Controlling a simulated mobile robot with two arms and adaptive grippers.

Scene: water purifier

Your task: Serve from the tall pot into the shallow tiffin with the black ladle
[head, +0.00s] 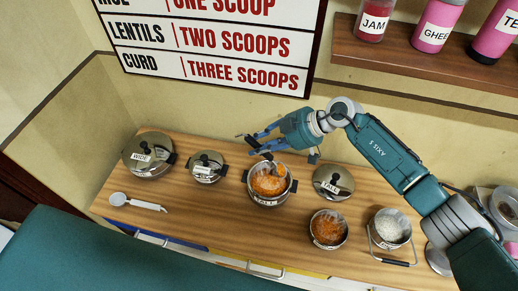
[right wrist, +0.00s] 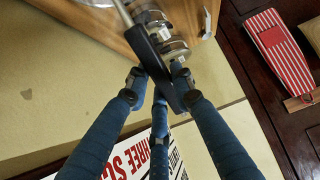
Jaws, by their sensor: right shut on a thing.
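The tall pot (head: 270,201) stands uncovered at the middle of the wooden counter, with orange food inside. My right gripper (head: 255,142) is above and behind it, shut on the black ladle. In the right wrist view the ladle's dark handle (right wrist: 153,52) runs between my fingers (right wrist: 160,80); its bowl is not clear. Two small open containers stand at the front right: one with orange food (head: 326,244) and one with white grains and a wire handle (head: 388,244). I cannot read which is the shallow tiffin. My left gripper is not in view.
A lid marked TALL (head: 333,182) lies right of the pot. Lidded pots marked WIDE (head: 148,157) and a smaller one (head: 207,167) stand left. A white ladle (head: 135,203) lies at the front left. A jar shelf (head: 430,65) hangs above right. The front left counter is mostly clear.

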